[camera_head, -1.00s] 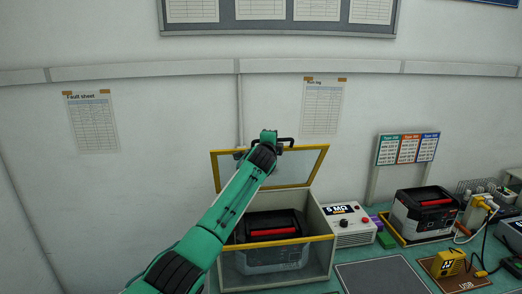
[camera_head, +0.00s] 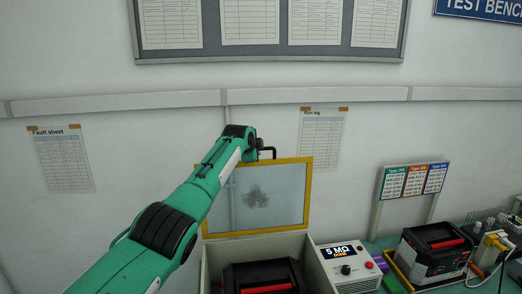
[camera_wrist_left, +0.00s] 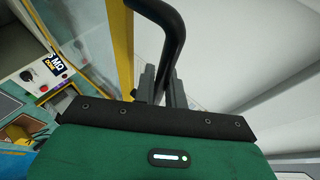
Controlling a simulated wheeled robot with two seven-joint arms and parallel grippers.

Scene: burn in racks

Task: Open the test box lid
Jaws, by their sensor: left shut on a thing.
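The test box (camera_head: 212,262) stands on the bench at the lower middle of the head view, with a black and red device (camera_head: 262,276) inside. Its clear lid (camera_head: 258,200), framed in yellow, stands raised and nearly upright at the back of the box. My left arm reaches in from the left to the lid's black handle (camera_head: 268,151). In the left wrist view my left gripper (camera_wrist_left: 158,84) is shut on the black handle (camera_wrist_left: 172,25); the yellow lid frame (camera_wrist_left: 124,40) is beside it. In the head view my arm hides the fingers. My right gripper is not in view.
A white meter (camera_head: 348,266) reading 5 MΩ DONE stands right of the box. Another black and red device (camera_head: 436,247) sits in a yellow-edged tray farther right. A card stand (camera_head: 412,182) is behind it. The wall is close behind the lid.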

